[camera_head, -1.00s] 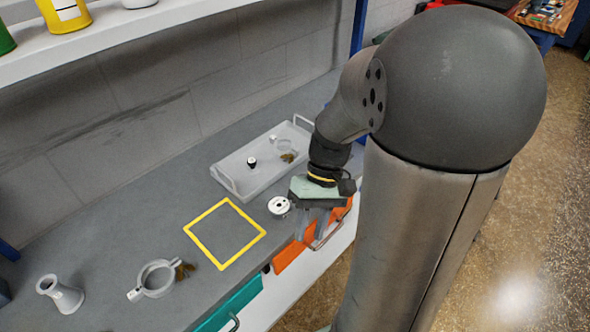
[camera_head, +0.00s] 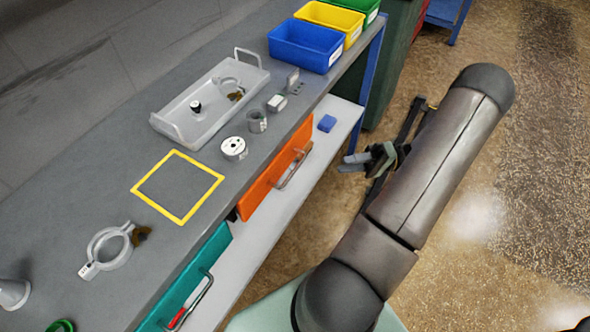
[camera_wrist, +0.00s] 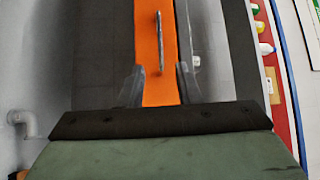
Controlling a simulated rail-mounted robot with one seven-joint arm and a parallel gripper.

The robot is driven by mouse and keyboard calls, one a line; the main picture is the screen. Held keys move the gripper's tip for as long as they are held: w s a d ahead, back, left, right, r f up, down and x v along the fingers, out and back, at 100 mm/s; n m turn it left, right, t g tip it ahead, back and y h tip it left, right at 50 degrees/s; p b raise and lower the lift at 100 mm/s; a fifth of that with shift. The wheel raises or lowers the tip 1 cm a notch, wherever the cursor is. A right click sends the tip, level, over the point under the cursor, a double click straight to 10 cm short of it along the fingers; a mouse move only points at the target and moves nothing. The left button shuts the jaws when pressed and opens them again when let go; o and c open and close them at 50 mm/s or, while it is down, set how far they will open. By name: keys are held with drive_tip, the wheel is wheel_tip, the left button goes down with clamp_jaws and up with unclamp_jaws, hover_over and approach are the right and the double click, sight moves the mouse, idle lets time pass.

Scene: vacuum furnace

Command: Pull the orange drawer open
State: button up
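The orange drawer (camera_head: 262,190) sits under the front edge of the grey bench, its front looking flush with the bench and shut. Its metal bar handle (camera_head: 296,167) stands out from the front. My gripper (camera_head: 348,163) is out in front of the drawer, to the right of the handle, with its fingers pointing towards the bench. In the wrist view the orange front (camera_wrist: 151,60) runs upright in the picture, and the handle (camera_wrist: 160,42) lies ahead, between the lines of my two fingers (camera_wrist: 160,84). The fingers are apart, empty and not touching the handle.
A teal drawer (camera_head: 205,275) with its own handle is to the left. A white lower shelf (camera_head: 290,205) juts out below, with a blue block (camera_head: 327,123) on it. A tray (camera_head: 205,125) and small metal parts stand on the bench top. The floor before the bench is clear.

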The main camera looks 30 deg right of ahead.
sight(294, 170)
drive_tip(key=p+x, duration=0.1)
drive_tip(key=x, duration=1.4)
drive_tip(key=shift+a+p, duration=0.1)
drive_tip(key=shift+p, duration=0.2)
drive_tip(key=shift+f, duration=0.1)
clamp_jaws()
